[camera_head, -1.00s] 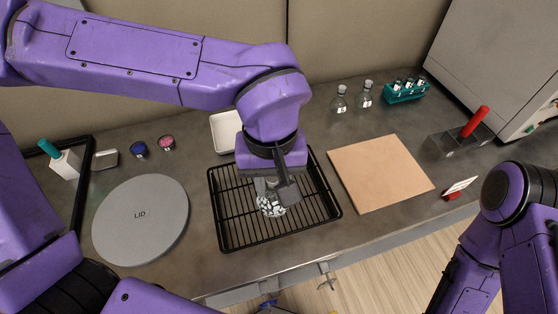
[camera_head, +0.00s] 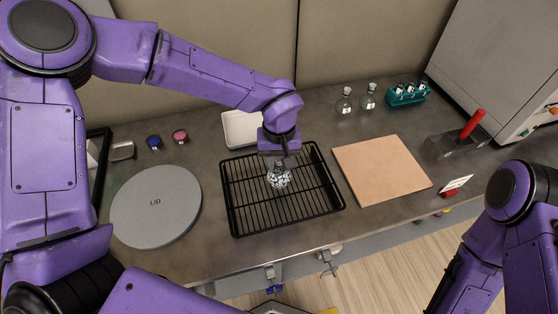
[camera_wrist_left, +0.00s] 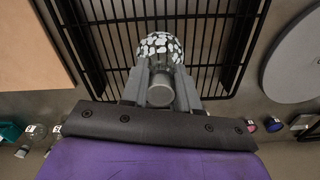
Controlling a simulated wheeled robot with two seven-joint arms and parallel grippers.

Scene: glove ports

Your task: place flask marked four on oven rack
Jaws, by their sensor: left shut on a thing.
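A glass flask (camera_head: 279,179) with white pieces in it is at the black oven rack (camera_head: 240,222), in the rack's upper middle part. My left gripper (camera_head: 279,163) is shut on the flask's neck from above. In the left wrist view the flask (camera_wrist_left: 160,46) sits between the fingers of my left gripper (camera_wrist_left: 160,88), over the rack bars (camera_wrist_left: 215,42). I cannot tell whether its base touches the bars. No number shows on it. Two more flasks (camera_head: 344,101) (camera_head: 369,96) stand at the back. My right arm shows at the right, but its gripper is outside the picture.
A grey lid disc (camera_head: 156,206) lies left of the rack and a tan board (camera_head: 381,169) lies right of it. A white tray (camera_head: 239,128) is behind the rack. A teal vial rack (camera_head: 407,95) and a red-handled block (camera_head: 459,143) stand at the right.

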